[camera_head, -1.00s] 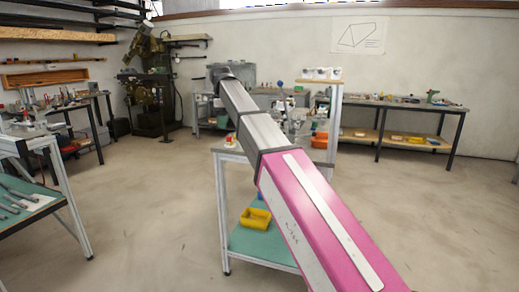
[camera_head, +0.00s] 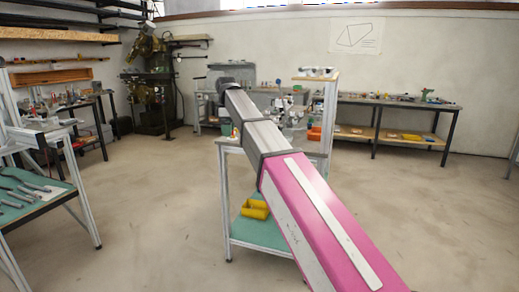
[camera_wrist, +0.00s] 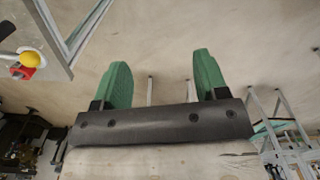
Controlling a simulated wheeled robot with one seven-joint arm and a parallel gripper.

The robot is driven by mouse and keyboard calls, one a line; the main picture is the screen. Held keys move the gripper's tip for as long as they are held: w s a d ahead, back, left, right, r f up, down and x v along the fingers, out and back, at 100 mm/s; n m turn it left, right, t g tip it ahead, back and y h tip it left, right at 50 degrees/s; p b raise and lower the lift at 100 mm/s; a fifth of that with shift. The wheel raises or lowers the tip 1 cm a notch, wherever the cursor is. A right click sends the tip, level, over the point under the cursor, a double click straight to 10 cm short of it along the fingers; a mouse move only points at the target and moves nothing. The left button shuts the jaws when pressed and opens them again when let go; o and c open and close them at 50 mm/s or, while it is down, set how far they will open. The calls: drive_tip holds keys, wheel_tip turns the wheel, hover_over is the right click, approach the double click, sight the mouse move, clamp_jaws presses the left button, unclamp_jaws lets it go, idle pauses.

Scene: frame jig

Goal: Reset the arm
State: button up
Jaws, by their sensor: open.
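My gripper (camera_wrist: 160,82) shows in the wrist view with two green fingers standing wide apart. It is open, and nothing is between the fingers. Behind them I see bare floor and thin metal legs. In the head view my pink and grey arm reaches forward and up over a workbench (camera_head: 231,200). My gripper is hidden there behind the far end of the arm.
A yellow bin (camera_head: 254,209) is on the bench's green lower shelf. A table with tools (camera_head: 30,200) stands at the left. A long bench (camera_head: 400,103) runs along the back wall. The floor (camera_head: 430,215) at the right is clear.

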drive_tip(key=s+d+f+m, duration=0.35)
drive_tip(key=d+f, duration=0.55)
drive_tip(key=f, duration=0.4)
drive_tip(key=s+d+f+m, duration=0.3)
drive_tip(key=d+f+m, duration=0.35)
drive_tip(key=f, duration=0.75)
drive_tip(key=s+d+f+m, duration=0.7)
drive_tip(key=s+d+f, duration=0.9)
drive_tip(key=f, duration=0.2)
drive_tip(key=shift+d+m, duration=0.2)
drive_tip(key=shift+m, duration=0.1)
drive_tip(key=shift+s+f, duration=0.1)
